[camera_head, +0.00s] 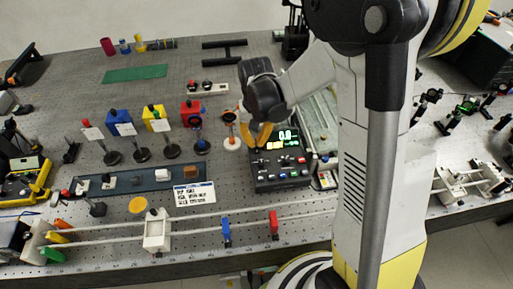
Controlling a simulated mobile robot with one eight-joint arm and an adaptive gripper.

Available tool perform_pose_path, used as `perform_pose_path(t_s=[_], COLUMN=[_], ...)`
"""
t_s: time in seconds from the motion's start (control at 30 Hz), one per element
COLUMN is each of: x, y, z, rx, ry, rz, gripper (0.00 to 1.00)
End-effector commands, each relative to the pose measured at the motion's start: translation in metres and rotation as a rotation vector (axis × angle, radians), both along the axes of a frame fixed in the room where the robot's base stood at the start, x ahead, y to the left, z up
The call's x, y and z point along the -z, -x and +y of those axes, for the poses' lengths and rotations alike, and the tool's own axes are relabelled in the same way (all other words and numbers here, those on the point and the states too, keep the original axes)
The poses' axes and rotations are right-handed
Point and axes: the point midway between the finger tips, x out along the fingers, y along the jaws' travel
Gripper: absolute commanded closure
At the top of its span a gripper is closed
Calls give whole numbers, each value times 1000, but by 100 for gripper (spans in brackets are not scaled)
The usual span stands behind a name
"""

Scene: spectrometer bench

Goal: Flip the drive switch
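A dark control box (284,183) with a lit green and yellow readout and rows of small knobs and switches stands on the perforated bench, right of the middle. I cannot pick out which of its small controls is the drive switch. My gripper (257,145) has yellow-orange fingers and points down at the box's upper left part, covering some of it. It is too small to tell whether the fingertips touch the box or how far apart they are. I see nothing held.
A white post with an orange top (231,140) stands close left of my gripper. Blue (119,128), yellow (152,124) and red (190,110) blocks stand farther left. A printed label card (194,194) lies left of the box. A rail with sliding mounts (157,230) runs along the front edge.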

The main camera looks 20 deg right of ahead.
Motion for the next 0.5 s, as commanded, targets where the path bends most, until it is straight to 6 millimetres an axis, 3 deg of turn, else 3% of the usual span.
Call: perform_pose_path(t_s=[0.3, 0.5], x=[5, -2], y=[0, 0], z=[0, 0], rx=[0, 0], ry=[0, 0], rz=[0, 0], gripper=[100, 100])
